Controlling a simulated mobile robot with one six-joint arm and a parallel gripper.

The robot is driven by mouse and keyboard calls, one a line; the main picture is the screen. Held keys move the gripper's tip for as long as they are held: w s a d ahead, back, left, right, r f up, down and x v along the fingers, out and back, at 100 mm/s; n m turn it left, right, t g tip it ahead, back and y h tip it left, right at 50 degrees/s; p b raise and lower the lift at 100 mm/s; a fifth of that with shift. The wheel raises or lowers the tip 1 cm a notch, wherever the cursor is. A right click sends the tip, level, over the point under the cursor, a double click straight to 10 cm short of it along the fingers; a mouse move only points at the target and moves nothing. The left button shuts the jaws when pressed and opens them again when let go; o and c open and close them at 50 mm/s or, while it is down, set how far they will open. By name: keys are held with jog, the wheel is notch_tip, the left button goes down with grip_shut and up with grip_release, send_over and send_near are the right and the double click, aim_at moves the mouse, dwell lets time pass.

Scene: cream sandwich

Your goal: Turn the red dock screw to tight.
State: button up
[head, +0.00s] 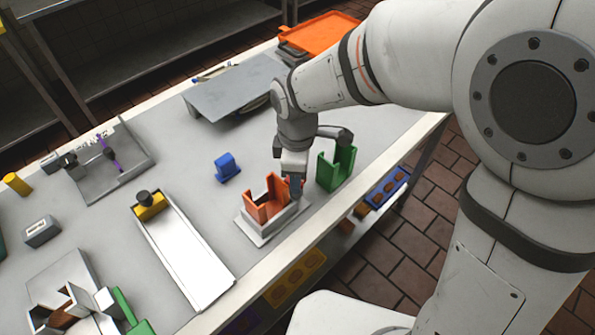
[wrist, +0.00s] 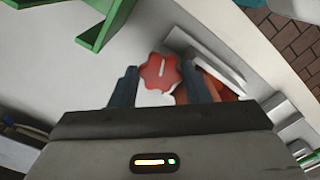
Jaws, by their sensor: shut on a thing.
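The red dock screw (wrist: 160,73) is a lobed red knob with a short white mark on top, which runs nearly up and down in the wrist view. My gripper (wrist: 158,80) is shut on it, with one dark finger on each side. In the head view my gripper (head: 295,188) points down at the right end of the light grey dock (head: 262,239). An orange U-shaped holder (head: 262,210) stands in the dock. The screw is hidden behind my gripper in the head view.
A green U-shaped holder (head: 336,170) stands close right of my gripper. A blue block (head: 228,167) sits behind the dock. A white channel with a yellow slider (head: 150,207) lies to the left. The table's front edge (head: 330,232) is close to the dock.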

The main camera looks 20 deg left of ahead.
jog(key=shift+d, duration=0.1)
jog(key=o, duration=1)
jog(key=shift+c, duration=0.2)
notch_tip(320, 180, up, 8)
jog(key=shift+f, duration=0.1)
